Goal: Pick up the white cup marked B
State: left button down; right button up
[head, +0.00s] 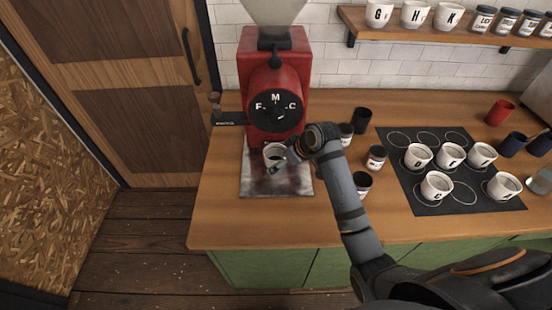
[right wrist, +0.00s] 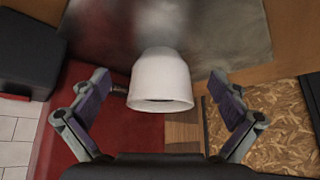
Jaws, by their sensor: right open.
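A white cup (head: 273,151) stands on the metal tray (head: 250,183) in front of the red grinder. In the right wrist view the white cup (right wrist: 161,82) sits between the two fingers, with a gap on each side. No letter shows on the side facing that camera, and I cannot read a B on it in the head view. My right gripper (head: 280,159) is open around the cup in the head view and partly covers it. It also shows open in the right wrist view (right wrist: 160,82). My left gripper is not in view.
The red grinder (head: 272,70) rises close behind the cup. Dark cups (head: 362,120) and small jars (head: 376,157) stand to the right. A black mat (head: 463,195) holds several lettered white cups. A shelf (head: 450,30) with more cups hangs above. The counter's left front is clear.

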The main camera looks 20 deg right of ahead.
aim_at(276, 159)
jog(key=shift+w+a+f+p, duration=0.15)
jog(key=shift+w+a, duration=0.25)
jog(key=shift+w, duration=0.15)
jog(key=shift+w+a+f+p, duration=0.15)
jog(key=shift+w+a, duration=0.2)
jog(key=shift+w, duration=0.15)
jog(key=shift+f, duration=0.2)
jog(key=shift+d, duration=0.1)
jog(key=c, duration=1.4)
jog(key=shift+c, duration=1)
